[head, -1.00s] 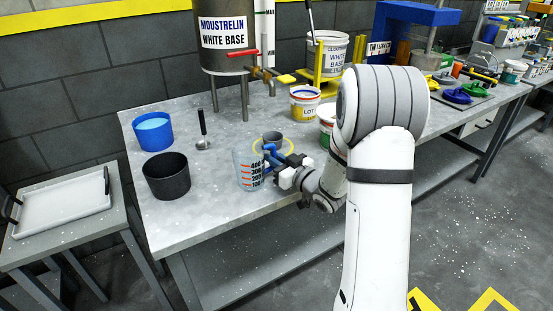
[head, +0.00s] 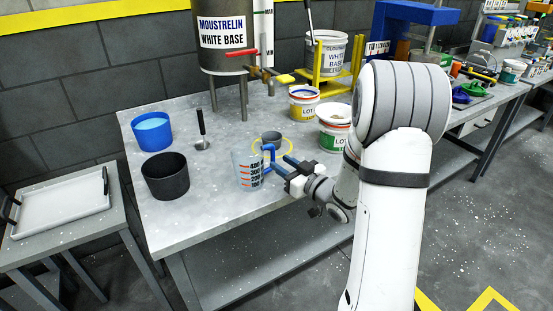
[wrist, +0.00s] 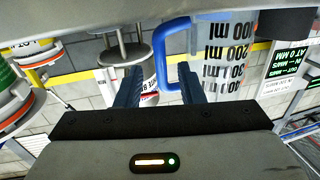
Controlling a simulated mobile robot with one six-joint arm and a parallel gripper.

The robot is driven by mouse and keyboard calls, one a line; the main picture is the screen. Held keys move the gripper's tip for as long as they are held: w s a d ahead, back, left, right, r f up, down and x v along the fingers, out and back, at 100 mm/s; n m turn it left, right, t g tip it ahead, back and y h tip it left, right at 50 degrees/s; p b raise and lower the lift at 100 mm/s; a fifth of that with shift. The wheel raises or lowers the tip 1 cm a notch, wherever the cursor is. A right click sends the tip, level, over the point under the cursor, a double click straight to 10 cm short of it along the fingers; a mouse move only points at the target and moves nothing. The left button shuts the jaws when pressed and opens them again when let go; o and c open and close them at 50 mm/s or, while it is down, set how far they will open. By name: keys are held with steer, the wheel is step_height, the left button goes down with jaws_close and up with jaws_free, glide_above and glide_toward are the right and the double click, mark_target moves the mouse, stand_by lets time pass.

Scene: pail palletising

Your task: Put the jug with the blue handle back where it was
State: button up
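The clear measuring jug (head: 247,172) with red markings and a blue handle (head: 270,153) stands upright on the grey workbench, near its front edge. Its handle faces right, toward my gripper (head: 280,164). My gripper is open and empty, with its two blue fingers apart just right of the handle. In the wrist view the jug (wrist: 225,50) is at the top right, and its blue handle (wrist: 160,60) shows beyond the fingers (wrist: 158,85), with nothing clamped between them.
Labelled pails (head: 334,136) stand right.

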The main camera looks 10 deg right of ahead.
steer(key=s+d+m+g+h, duration=0.35)
steer(key=s+d+h, duration=0.3)
steer(key=h, duration=0.25)
steer(key=s+a+r+m+g, duration=0.1)
steer(key=s+a+g, duration=0.3)
steer(key=s, duration=0.7)
steer(key=s+a+m+g, duration=0.1)
steer(key=s+a+g, duration=0.4)
steer(key=s, duration=0.6)
steer(key=shift+r+g, duration=0.4)
steer(key=shift+g, duration=0.35)
steer(key=shift+r, duration=0.15)
